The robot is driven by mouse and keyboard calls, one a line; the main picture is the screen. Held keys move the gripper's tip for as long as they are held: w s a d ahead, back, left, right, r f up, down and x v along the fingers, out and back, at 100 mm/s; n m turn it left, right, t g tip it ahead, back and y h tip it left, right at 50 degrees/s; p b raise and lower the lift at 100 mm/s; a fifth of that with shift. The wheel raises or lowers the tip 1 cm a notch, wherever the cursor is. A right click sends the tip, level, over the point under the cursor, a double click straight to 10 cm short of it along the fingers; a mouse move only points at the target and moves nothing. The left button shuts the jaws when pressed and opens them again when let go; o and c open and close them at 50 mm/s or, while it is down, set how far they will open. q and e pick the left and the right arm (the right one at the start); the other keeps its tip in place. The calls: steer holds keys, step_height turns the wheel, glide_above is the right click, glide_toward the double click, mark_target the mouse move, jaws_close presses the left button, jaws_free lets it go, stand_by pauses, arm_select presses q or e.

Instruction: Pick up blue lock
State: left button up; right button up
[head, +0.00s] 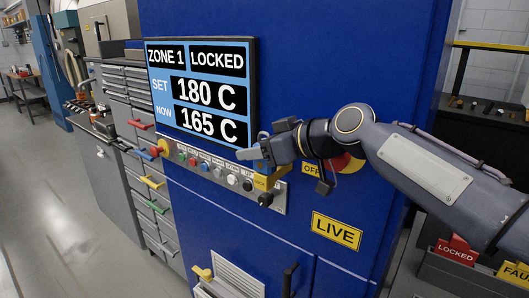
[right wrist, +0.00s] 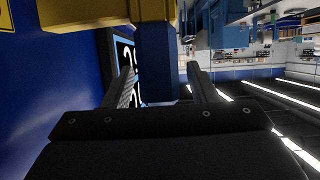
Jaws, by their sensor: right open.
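My right gripper (head: 248,156) is at the control panel, in front of the display's lower right corner. In the right wrist view its two fingers (right wrist: 162,88) are apart. A blue block-like body, apparently the blue lock (right wrist: 155,65), shows between and beyond the fingers, under a yellow part (right wrist: 90,15). I cannot tell whether a finger touches it. In the head view the lock is mostly hidden by the gripper, above a yellow bracket (head: 266,181) on the panel. My left gripper is not in view.
The blue cabinet (head: 230,240) carries a display (head: 203,92) reading LOCKED and a button strip (head: 205,167). A bin at lower right holds a red LOCKED tag (head: 455,250) and a yellow tag (head: 514,272). Drawers (head: 140,140) stand at left, with open floor beyond.

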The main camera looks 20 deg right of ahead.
steer(key=shift+w+a, duration=0.1)
steer(key=shift+a, duration=0.05)
steer(key=c, duration=1.1)
steer(key=shift+c, duration=0.2)
